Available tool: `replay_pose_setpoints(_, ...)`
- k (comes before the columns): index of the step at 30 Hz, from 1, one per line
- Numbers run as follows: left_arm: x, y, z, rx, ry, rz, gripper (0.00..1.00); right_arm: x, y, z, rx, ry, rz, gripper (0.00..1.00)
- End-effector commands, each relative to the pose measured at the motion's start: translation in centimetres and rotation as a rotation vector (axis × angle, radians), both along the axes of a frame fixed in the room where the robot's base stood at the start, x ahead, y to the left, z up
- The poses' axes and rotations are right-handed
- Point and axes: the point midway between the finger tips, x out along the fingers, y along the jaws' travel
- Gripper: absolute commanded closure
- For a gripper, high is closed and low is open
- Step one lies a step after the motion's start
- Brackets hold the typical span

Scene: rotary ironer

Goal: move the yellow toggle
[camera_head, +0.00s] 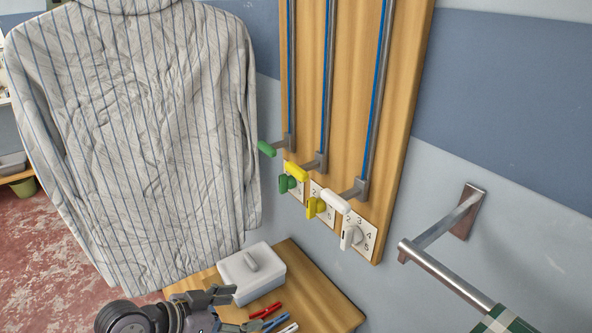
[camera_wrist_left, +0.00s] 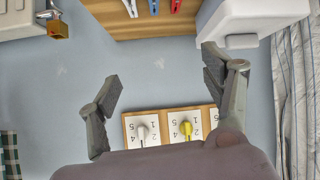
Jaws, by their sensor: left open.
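A yellow toggle (camera_head: 313,207) sits on a white numbered plate on the wooden wall board, between a green toggle (camera_head: 288,183) and a white toggle (camera_head: 350,237). A yellow slide handle (camera_head: 296,171) is just above it on a metal rod. In the wrist view the yellow toggle (camera_wrist_left: 187,129) is at the lower middle, next to the white one (camera_wrist_left: 142,134), partly beyond the gripper body. My left gripper (camera_head: 246,308) is open and empty, low in the head view, below and left of the toggles and apart from them. Its spread fingers (camera_wrist_left: 160,68) show in the wrist view.
A wooden shelf (camera_head: 325,305) below the board carries a white lidded box (camera_head: 251,272) and several coloured clips (camera_head: 268,311). A striped shirt (camera_head: 140,130) hangs at left. A metal bar (camera_head: 445,275) juts out at right. Wall space between is clear.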

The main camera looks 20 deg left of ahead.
Motion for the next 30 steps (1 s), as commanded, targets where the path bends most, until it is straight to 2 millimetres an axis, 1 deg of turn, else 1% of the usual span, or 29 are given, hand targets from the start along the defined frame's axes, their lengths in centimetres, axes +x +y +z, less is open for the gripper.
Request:
replay_pose_setpoints(1, 1.5, 0.9, 3.3, -0.03, -0.089, -0.021, 0.27, 0.0, 0.0, 0.1, 0.0, 0.0, 0.0, 0.75)
replay_pose_setpoints(2, 2.1, 1.2, 5.2, -0.053, -0.139, -0.033, 0.27, 0.0, 0.0, 0.1, 0.0, 0.001, 0.0, 0.75)
replay_pose_setpoints(3, 2.9, 1.7, 7.8, -0.085, -0.205, -0.049, 0.27, 0.0, 0.0, 0.1, 0.0, 0.001, 0.0, 0.75)
replay_pose_setpoints(5, 3.7, 2.3, 11.5, -0.128, -0.297, -0.067, 0.27, -0.1, 0.0, 0.1, 0.0, 0.001, 0.0, 0.75)
replay_pose_setpoints(6, 4.0, 2.7, 13.7, -0.153, -0.35, -0.077, 0.27, -0.1, 0.0, 0.1, 0.0, 0.001, 0.0, 0.75)
replay_pose_setpoints(9, 4.4, 3.5, 18.4, -0.206, -0.457, -0.094, 0.27, -0.1, 0.0, 0.1, 0.0, 0.002, 0.0, 0.75)
replay_pose_setpoints(12, 4.5, 4.0, 21.4, -0.242, -0.523, -0.102, 0.27, -0.2, 0.0, 0.1, -0.001, 0.003, 0.0, 0.75)
replay_pose_setpoints(15, 4.5, 4.2, 22.8, -0.261, -0.553, -0.106, 0.27, -0.3, 0.0, 0.2, 0.0, 0.005, -0.001, 0.75)
replay_pose_setpoints(20, 5.4, 3.6, 23.3, -0.267, -0.559, -0.107, 0.27, -0.4, 0.0, 1.0, 0.0, 0.007, -0.001, 0.75)
replay_pose_setpoints(23, 6.4, 2.8, 23.4, -0.268, -0.559, -0.107, 0.27, -0.4, 0.0, 1.7, 0.0, 0.007, -0.001, 0.75)
replay_pose_setpoints(30, 9.6, 0.2, 23.6, -0.269, -0.558, -0.106, 0.27, -0.4, 0.0, 4.0, -0.001, 0.008, -0.001, 0.75)
